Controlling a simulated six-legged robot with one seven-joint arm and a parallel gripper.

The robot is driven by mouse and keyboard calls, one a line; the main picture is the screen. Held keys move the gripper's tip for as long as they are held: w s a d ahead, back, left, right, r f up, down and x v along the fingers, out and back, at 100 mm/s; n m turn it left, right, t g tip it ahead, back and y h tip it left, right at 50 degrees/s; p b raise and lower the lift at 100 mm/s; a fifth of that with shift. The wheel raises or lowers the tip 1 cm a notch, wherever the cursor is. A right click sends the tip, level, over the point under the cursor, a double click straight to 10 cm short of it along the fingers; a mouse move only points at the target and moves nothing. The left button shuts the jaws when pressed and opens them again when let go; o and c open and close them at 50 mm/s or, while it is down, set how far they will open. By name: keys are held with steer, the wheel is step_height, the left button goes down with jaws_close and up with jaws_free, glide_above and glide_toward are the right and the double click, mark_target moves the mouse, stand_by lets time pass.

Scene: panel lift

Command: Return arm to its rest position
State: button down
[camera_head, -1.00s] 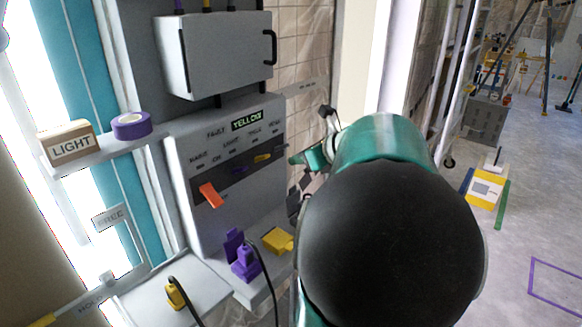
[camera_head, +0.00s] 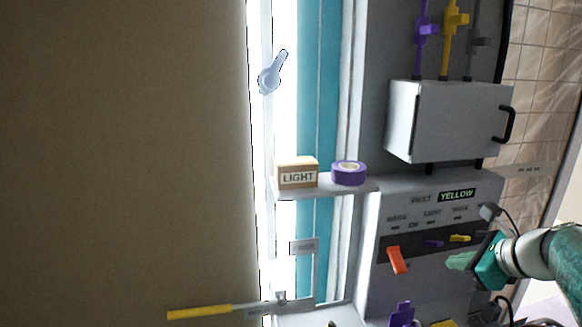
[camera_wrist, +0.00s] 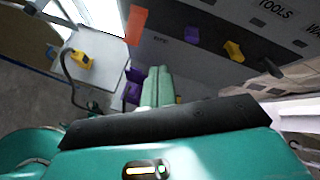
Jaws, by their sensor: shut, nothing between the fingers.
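My gripper (camera_head: 462,262) is at the lower right of the head view, in front of the grey control panel (camera_head: 375,282). Its green fingers are shut with nothing between them and point left, apart from any held object. In the wrist view the shut fingers (camera_wrist: 158,88) show at the middle. An orange lever (camera_head: 397,260) is left of the fingertips; purple (camera_head: 433,244) and yellow (camera_head: 460,238) levers are above them. In the wrist view the orange lever (camera_wrist: 136,25) is above left of the fingers. My arm reaches in from the right edge.
A shelf (camera_head: 330,189) holds a box marked LIGHT (camera_head: 297,174) and a purple tape roll (camera_head: 349,172). A closed grey cabinet (camera_head: 447,122) hangs above the panel. A yellow-handled bar (camera_head: 200,312) juts left below. A black cable (camera_wrist: 66,72) runs to a yellow plug (camera_wrist: 84,60).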

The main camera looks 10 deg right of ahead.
steer(key=s+a+f+n+g, duration=0.1)
steer(key=s+a+f+n, duration=0.1)
steer(key=a+n, duration=0.6)
steer(key=s+a+f+n+g+h, duration=0.1)
steer(key=s+a+f+n+g, duration=0.1)
steer(key=s+a+n, duration=0.3)
steer(key=s+a+f+n+g+h, duration=0.1)
steer(key=s+a+n, duration=0.3)
steer(key=a+n, duration=0.9)
steer(key=f+n, duration=0.1)
steer(key=n, duration=0.1)
steer(key=shift+a+f+n, duration=0.25)
steer(key=shift+n, duration=0.15)
